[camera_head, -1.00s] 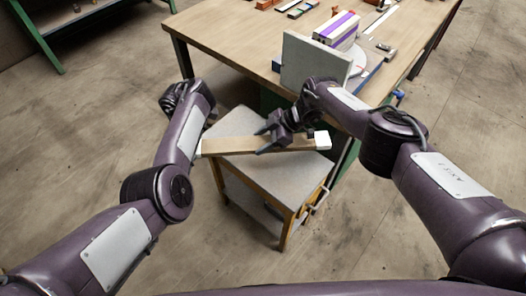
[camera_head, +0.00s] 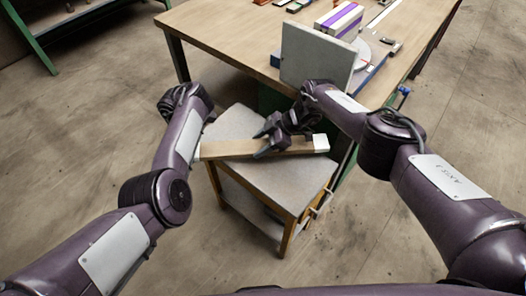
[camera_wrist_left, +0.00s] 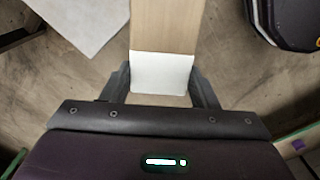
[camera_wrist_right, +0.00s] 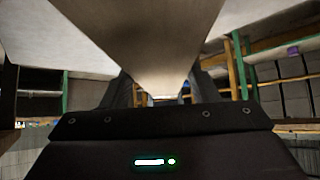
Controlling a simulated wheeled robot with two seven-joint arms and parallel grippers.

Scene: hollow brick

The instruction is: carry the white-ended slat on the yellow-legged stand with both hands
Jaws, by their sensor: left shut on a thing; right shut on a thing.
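The slat (camera_head: 240,148) is a light brown wooden bar with a white end (camera_head: 320,143) at its right and another at its left. It lies level across the view, over the grey top of the yellow-legged stand (camera_head: 285,178); I cannot tell whether it touches the top. In the right wrist view the slat (camera_wrist_right: 150,60) runs between the fingers.
A wooden workbench (camera_head: 225,45) stands just behind the stand. On it are an upright grey panel (camera_head: 315,58), a purple-striped white block (camera_head: 340,18) and small tools. A green-legged bench (camera_head: 42,50) is at the upper left. The floor left and right is open.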

